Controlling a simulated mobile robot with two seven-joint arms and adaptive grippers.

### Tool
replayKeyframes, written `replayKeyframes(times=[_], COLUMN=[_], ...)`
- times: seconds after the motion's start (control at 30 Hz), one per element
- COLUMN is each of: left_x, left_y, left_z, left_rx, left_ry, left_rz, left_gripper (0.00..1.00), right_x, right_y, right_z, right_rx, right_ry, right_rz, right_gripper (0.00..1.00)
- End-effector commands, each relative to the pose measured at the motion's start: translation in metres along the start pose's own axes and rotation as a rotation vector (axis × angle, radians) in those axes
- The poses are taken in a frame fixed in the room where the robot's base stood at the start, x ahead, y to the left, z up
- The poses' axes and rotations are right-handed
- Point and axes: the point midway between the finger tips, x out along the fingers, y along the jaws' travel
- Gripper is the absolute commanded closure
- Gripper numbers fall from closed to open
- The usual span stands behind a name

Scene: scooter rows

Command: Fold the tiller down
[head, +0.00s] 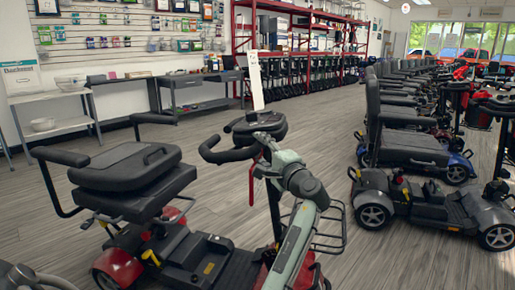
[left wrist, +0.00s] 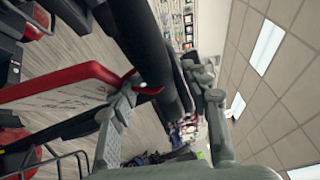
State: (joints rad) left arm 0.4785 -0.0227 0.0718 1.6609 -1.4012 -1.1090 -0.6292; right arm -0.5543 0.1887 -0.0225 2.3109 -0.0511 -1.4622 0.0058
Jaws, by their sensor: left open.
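A red and black mobility scooter stands in front of me in the head view. Its tiller (head: 274,205) is upright, with a black handlebar loop and control head (head: 258,128) on top and a white tag above. My left gripper (head: 268,160) is at the right side of the tiller, just below the control head. In the left wrist view, its open fingers (left wrist: 168,95) lie either side of a thick black handlebar part (left wrist: 148,45). I cannot tell whether they touch it. The tiller's lower end is partly hidden by my arm. My right gripper is not in view.
The scooter's black seat (head: 130,175) faces the tiller from the left. A wire basket (head: 325,228) is on the tiller's right. A row of parked scooters (head: 410,170) stands to the right. Grey floor (head: 230,190) lies open between. Shelves line the back left wall.

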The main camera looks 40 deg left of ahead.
Motion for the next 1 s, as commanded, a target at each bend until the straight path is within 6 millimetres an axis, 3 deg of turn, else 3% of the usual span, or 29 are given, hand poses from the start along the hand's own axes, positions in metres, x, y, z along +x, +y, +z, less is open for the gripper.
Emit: replayKeyframes(times=[0.2, 0.47, 0.83, 1.0], left_x=[0.017, 0.018, 0.017, 0.017], left_y=[0.000, 0.000, 0.001, 0.001], left_z=[0.000, 0.000, 0.000, 0.000], left_rx=[-0.001, -0.002, -0.002, -0.002], left_ry=[0.000, 0.001, 0.001, 0.001], left_rz=[0.000, 0.001, 0.001, 0.002], left_gripper=[0.53, 0.54, 1.00, 1.00], right_x=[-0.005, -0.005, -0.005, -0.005], right_y=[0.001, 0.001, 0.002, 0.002], right_z=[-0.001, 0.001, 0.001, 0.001], right_rx=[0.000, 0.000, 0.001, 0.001], right_ry=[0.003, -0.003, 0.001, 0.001], right_rz=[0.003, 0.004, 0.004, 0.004], right_gripper=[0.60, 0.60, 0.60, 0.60])
